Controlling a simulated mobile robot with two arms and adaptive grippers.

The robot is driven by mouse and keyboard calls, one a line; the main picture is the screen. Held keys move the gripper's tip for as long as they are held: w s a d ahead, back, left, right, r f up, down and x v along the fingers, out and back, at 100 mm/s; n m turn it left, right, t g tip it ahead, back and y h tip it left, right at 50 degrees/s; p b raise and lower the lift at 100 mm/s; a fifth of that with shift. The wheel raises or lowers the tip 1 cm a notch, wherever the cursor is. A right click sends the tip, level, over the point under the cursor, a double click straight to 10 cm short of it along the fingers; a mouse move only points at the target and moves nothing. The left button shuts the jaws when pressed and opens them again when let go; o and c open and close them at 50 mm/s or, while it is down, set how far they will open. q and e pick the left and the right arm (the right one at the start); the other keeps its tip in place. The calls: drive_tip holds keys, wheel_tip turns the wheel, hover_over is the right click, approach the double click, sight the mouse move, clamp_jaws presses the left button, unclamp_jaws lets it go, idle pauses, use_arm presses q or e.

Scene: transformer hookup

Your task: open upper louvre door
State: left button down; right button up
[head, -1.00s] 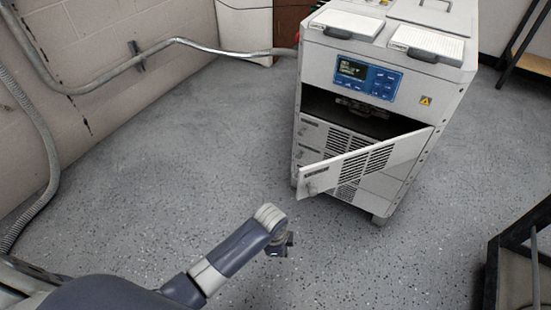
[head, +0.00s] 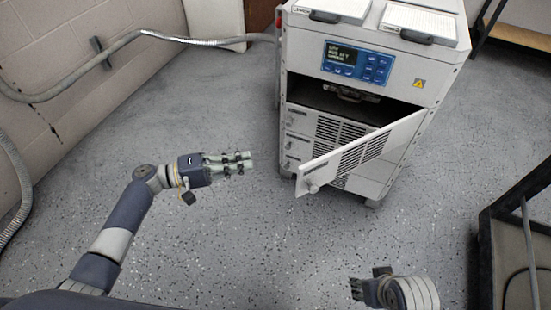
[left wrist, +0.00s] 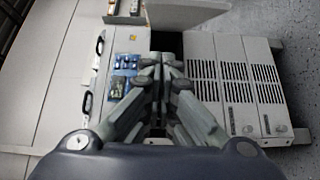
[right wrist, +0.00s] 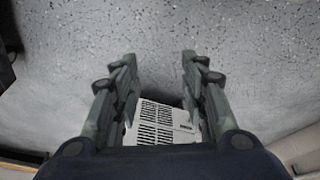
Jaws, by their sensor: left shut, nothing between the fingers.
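The upper louvre door (head: 362,150) is a white slotted panel on the front of the white cabinet. It is swung partly open from its right side, with a round knob (head: 312,186) near its free left end. A dark opening (head: 345,100) shows above and behind it. My left gripper (head: 250,162) is shut and empty, left of the door and apart from it, pointing right. In the left wrist view its fingers (left wrist: 162,62) are together in front of the cabinet. My right gripper (right wrist: 160,65) is open and empty; a louvred panel (right wrist: 155,122) shows beyond its fingers.
A blue control panel (head: 357,62) sits above the opening. Closed louvred doors show lower down in the left wrist view (left wrist: 237,85). A dark-framed cart (head: 490,240) stands at right. A conduit (head: 140,36) runs along the left wall. The floor between is clear.

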use_arm(q)
drive_tip(key=d+p, duration=0.1)
drive_tip(key=d, duration=1)
drive_tip(key=shift+d+r, duration=0.2)
drive_tip(key=shift+r, duration=0.05)
use_arm(e)
drive_tip(key=shift+s+x, duration=0.2)
drive_tip(key=shift+x, duration=0.9)
drive_tip(key=shift+s+x, duration=0.25)
drive_tip(key=shift+x, duration=0.8)
drive_tip(key=shift+a+f, duration=0.1)
